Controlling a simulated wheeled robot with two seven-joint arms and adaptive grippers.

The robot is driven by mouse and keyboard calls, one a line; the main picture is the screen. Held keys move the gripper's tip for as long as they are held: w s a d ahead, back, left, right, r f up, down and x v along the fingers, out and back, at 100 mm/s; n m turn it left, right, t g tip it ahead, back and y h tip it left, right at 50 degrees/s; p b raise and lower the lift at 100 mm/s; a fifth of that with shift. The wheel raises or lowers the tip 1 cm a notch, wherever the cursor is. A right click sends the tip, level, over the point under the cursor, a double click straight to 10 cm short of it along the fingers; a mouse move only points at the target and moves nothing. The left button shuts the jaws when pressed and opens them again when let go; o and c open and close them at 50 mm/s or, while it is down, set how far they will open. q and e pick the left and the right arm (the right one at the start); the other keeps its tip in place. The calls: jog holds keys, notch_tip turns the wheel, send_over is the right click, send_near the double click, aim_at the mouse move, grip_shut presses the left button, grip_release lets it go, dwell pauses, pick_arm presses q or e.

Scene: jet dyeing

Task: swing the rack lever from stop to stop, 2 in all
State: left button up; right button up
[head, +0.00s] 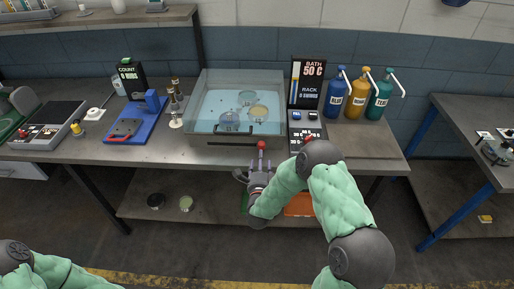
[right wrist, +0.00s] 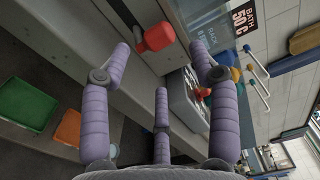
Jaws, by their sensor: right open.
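The rack lever ends in a red knob (head: 262,145) at the front of the bath (head: 207,132), a clear-walled tank of pale blue water with several round pieces in it. In the right wrist view the red knob (right wrist: 156,37) shows large, just past the fingertips. My right gripper (head: 261,168) is open and empty, just in front of and below the knob. Its purple fingers (right wrist: 160,62) are spread, with the knob beyond them and not touching. Most of the lever's shaft is hidden. My left gripper is out of view; only part of that arm shows at the lower left.
A display (head: 307,84) reads "BATH 50 C" and a swing count of 0. Its control box (head: 305,128) stands right of the bath. Blue, yellow and teal pump bottles (head: 357,100) stand further right. A blue press-like device (head: 135,120) stands left. Orange (head: 299,205) and green bins sit below.

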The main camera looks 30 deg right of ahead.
aim_at(261, 148)
jog(key=b+x, duration=0.1)
jog(key=x, duration=0.8)
grip_shut()
